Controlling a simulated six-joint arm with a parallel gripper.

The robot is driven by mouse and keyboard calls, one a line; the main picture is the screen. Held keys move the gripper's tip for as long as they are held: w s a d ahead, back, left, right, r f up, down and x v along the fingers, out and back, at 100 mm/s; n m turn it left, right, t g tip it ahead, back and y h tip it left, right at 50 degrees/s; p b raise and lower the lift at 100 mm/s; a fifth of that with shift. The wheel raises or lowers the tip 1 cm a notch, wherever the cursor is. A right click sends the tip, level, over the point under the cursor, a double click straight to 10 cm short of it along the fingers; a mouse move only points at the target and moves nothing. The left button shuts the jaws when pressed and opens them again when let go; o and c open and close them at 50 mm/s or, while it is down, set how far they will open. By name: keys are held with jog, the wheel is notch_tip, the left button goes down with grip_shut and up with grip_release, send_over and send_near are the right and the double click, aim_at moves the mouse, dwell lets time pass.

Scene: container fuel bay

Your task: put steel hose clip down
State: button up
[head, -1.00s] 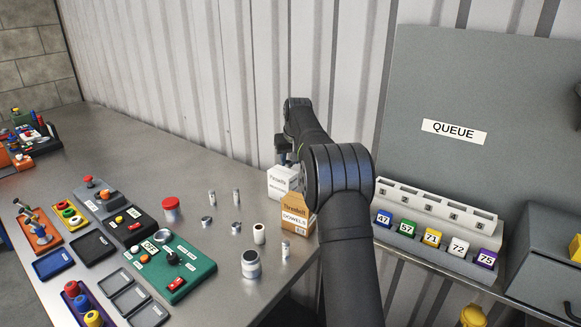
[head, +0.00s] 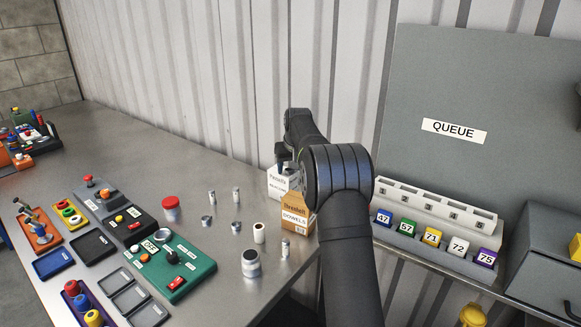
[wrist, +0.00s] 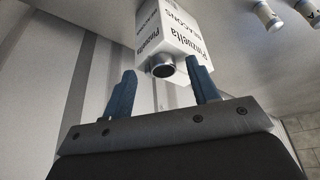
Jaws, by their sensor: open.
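My gripper (wrist: 161,70) is open in the wrist view, with one blue finger on each side. A round steel ring with a dark inside, apparently the steel hose clip (wrist: 162,74), shows between the fingers, with a gap on each side. It lies in front of the lower end of a white printed box (wrist: 176,28); I cannot tell whether they touch. In the head view my gripper (head: 284,164) is at the white box (head: 275,183) near the bench's back edge, and the clip there is hidden.
Small cylinders, steel caps and a red-lidded jar (head: 171,209) stand to the left. A green switch panel (head: 190,279) lies farther left. The bench behind the jar is clear.

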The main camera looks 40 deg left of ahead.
aim_at(291, 170)
jog(key=v, duration=1.2)
jog(key=x, duration=1.2)
jog(key=shift+f, duration=0.25)
notch_tip(291, 170, up, 3)
jog(key=shift+r, duration=0.75)
